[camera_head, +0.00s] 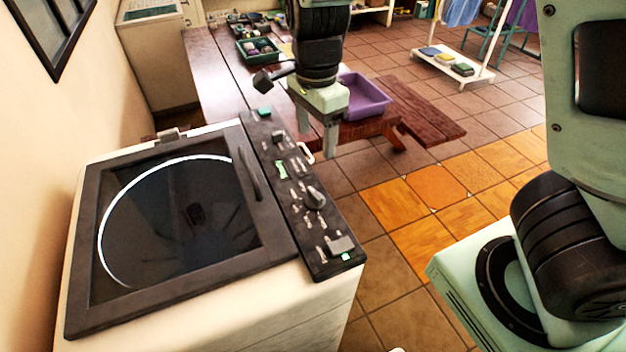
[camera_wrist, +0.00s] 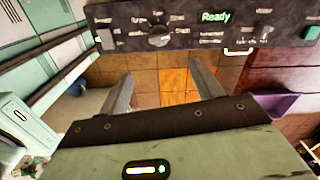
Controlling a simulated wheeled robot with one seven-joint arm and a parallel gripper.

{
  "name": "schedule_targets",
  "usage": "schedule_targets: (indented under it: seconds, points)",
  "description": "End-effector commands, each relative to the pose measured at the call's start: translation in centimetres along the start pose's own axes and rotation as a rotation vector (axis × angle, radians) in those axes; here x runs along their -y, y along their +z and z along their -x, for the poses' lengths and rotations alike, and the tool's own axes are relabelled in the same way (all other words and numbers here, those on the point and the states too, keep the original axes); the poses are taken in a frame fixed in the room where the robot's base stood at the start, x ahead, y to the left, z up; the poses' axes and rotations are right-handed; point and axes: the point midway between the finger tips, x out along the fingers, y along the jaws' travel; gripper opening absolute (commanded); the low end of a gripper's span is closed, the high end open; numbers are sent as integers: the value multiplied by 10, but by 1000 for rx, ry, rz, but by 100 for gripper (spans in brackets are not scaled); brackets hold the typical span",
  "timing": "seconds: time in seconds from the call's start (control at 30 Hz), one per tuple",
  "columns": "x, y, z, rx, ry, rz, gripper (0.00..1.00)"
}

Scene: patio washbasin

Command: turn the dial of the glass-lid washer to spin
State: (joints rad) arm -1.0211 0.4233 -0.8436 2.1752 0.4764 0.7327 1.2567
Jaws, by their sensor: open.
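The glass-lid washer (camera_head: 85,215) stands at the left in the head view, its dark lid shut. Its black control panel (camera_head: 262,128) runs along the right side of the lid. The round dial (camera_head: 314,198) is on this panel; in the wrist view the dial (camera_wrist: 159,36) shows at the top, roughly in line with the gap between my fingers. Its labels are too small to read surely. A green display reads "Ready" (camera_wrist: 215,17). My gripper (camera_head: 318,138) is open and empty, fingers down, near the panel's far end; in the wrist view the gripper (camera_wrist: 160,75) is apart from the dial.
A grey knob (camera_head: 340,245) sits at the panel's near end and a green button (camera_head: 264,112) at its far end. A wooden table (camera_head: 215,75) behind holds a green crate (camera_head: 257,62); a purple basin (camera_head: 365,98) is beside my gripper. Tiled floor right of the washer is open.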

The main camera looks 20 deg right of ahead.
Motion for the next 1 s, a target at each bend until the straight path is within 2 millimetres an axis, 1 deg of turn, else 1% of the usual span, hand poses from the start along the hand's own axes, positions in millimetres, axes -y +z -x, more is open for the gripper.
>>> schedule_targets:
  seconds: [0.03,0.2,0.5,0.6,0.7,0.8,1.0]
  points:
    - [-1,-2,-12,-4,5,-3,65]
    - [-1,-2,-48,-4,5,-2,65]
    - [-2,-2,-110,-2,5,-1,65]
    - [-2,-2,-127,-2,5,-2,65]
    - [-1,-1,-140,-1,4,0,65]
    - [-1,-1,-148,0,3,0,65]
    - [-1,0,-154,0,2,1,65]
